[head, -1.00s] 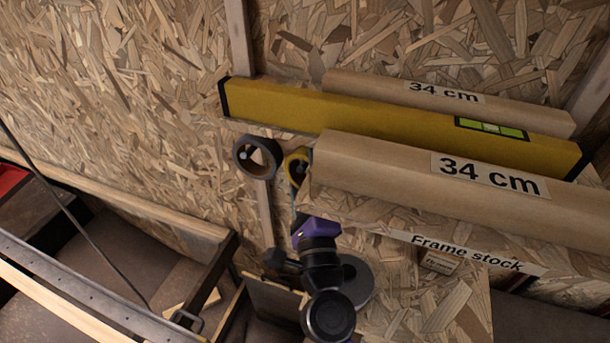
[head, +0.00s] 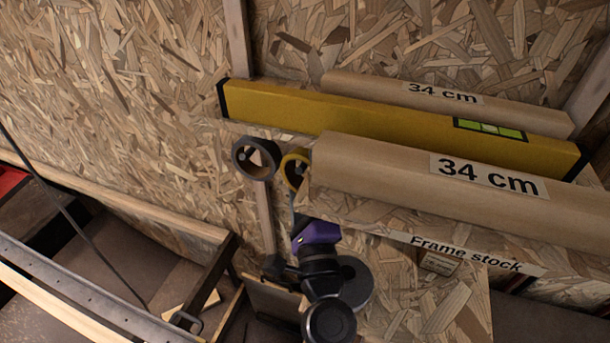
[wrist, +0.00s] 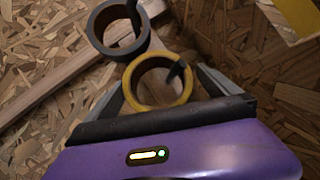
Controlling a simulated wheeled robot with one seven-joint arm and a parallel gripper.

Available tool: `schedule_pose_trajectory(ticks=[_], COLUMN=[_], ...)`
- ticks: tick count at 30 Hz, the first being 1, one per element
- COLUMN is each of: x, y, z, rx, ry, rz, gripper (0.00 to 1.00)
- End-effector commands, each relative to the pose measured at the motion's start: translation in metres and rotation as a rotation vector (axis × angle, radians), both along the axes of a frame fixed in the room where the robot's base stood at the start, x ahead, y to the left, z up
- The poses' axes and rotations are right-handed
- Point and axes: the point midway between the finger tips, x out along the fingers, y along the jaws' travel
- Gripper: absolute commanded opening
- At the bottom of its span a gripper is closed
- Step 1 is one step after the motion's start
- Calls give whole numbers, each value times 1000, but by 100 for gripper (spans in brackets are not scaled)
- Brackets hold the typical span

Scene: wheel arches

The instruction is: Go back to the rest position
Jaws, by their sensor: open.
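My gripper (wrist: 162,82) is open in the wrist view, with one finger on each side of a yellow tape roll (wrist: 186,92). I cannot tell whether the fingers touch the roll. A dark peg passes through the roll's hole. In the head view my purple gripper body (head: 316,235) is below the yellow roll (head: 288,170), and the shelf end partly hides the roll and the fingers. A grey-brown roll (head: 240,158) hangs to its left, also on a peg; it shows at upper left in the wrist view (wrist: 95,25).
A shelf labelled "Frame stock" (head: 465,252) is close to the right of my gripper. The chipboard wall (head: 130,100) is behind. Timber and a dark bracket (head: 205,285) are at lower left.

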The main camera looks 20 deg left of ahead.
Motion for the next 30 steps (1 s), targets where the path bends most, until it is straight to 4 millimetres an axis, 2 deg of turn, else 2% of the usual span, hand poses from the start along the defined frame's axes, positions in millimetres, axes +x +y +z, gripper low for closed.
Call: schedule_pose_trajectory(ticks=[12,23,26,30], x=[-52,-59,-60,-63], y=[-27,-31,-30,-26], z=[-19,-20,-20,-16], rx=[0,16,88,355], ry=[0,7,46,188], rz=[-1,5,33,147], gripper=[100,100,100,100])
